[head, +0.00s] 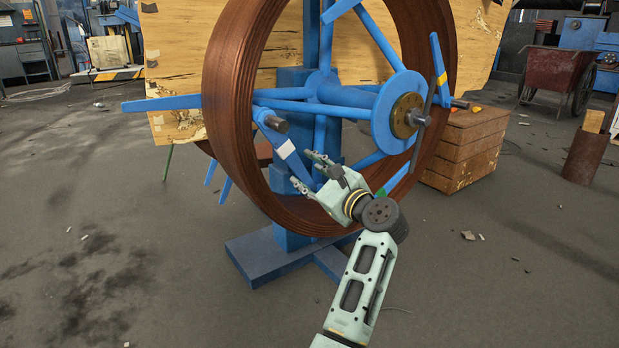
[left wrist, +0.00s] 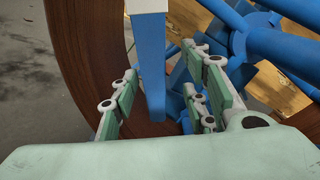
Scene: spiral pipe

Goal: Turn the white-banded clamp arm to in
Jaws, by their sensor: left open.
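The white-banded clamp arm (head: 287,149) is a blue bar on the lower left of the blue reel, inside the brown pipe coil (head: 232,100). It slants down and right from a grey pin; its lower end is partly behind my left gripper (head: 312,170). In the left wrist view the bar (left wrist: 151,70) hangs between the finger pairs, its white band (left wrist: 147,5) at the top edge. My left gripper, also in that view (left wrist: 160,98), is open around the bar's lower part. Gaps show on both sides. My right gripper is not in view.
A yellow-banded arm (head: 439,68) is at the reel's upper right; a green-banded arm (head: 396,179) is at the lower right. Wooden crates (head: 463,150) stand behind right. The floor at left is mostly clear.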

